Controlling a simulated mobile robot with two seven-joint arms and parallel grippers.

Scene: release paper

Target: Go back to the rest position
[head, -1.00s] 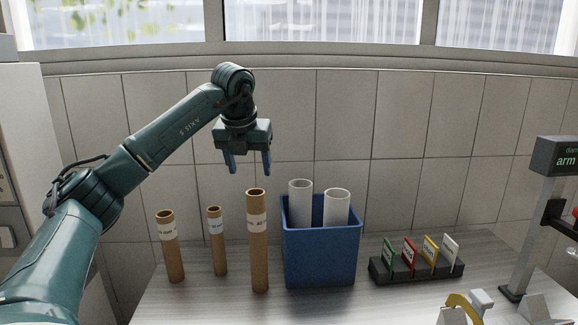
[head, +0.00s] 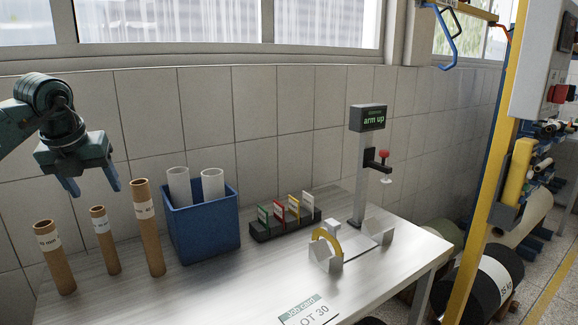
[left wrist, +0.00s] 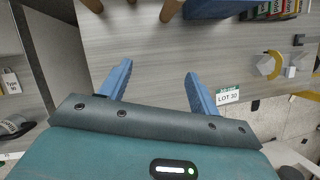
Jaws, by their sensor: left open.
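My left gripper (head: 94,188) is open and empty at the left of the head view, in the air above the cardboard tubes. Its two blue fingers also show spread apart in the left wrist view (left wrist: 157,88), with bare table between them. Three brown tubes, a left one (head: 54,258), a short middle one (head: 105,240) and a taller one (head: 148,228), stand upright on the table. A blue bin (head: 205,230) beside them holds two white tubes (head: 196,188). My right gripper is not in view.
The table (head: 215,290) has a rack of coloured cards (head: 285,218), a stand with a display reading "arm up" (head: 368,118), a yellow ring on a holder (head: 326,245) and a job card (head: 309,312).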

